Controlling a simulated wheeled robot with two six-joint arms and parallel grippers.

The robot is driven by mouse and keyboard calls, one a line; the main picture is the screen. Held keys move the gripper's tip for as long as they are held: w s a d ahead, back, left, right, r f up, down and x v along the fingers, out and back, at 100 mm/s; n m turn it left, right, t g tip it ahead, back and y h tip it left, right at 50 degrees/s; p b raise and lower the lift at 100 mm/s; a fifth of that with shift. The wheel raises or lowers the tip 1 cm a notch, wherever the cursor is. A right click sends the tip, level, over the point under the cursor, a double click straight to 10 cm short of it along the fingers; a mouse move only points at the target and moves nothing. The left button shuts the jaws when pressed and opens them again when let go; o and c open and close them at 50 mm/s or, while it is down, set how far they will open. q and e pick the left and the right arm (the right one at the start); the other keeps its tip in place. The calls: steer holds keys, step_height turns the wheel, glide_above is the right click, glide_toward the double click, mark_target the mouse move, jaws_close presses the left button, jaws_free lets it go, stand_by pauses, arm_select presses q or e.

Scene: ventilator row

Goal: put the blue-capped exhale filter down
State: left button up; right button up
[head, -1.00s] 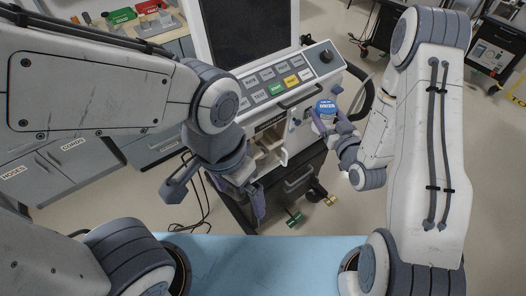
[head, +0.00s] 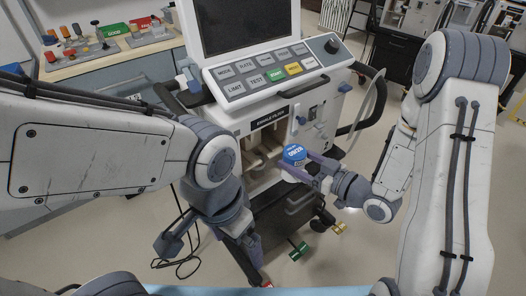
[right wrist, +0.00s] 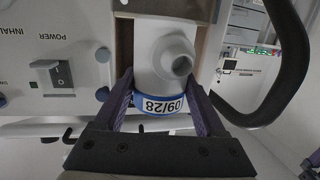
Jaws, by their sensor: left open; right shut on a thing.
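The exhale filter (head: 294,155) has a blue cap with a date label and a white body. My right gripper (head: 303,168) is shut on it, at the front of the ventilator (head: 225,122), just right of the open bay under a dark label. In the right wrist view the filter's white body and round port (right wrist: 165,55) show between the fingers, with a blue band reading 09/28. I cannot tell whether the filter touches the ventilator. My left gripper (head: 212,246) is open and empty, low in front of the ventilator's left side.
The ventilator's button panel (head: 270,75) and black screen rise above the bay. A bench (head: 125,62) with green and red trays and small parts stands at the left back. A power switch (right wrist: 52,77) is beside the filter.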

arm_select(q)
steer(key=shift+f+p, duration=0.2)
steer(key=shift+p, duration=0.25)
arm_select(e)
steer(key=r+x, duration=0.1)
steer(key=x, duration=1)
steer(key=shift+w+a, duration=0.15)
arm_select(q)
steer(key=shift+f, duration=0.1)
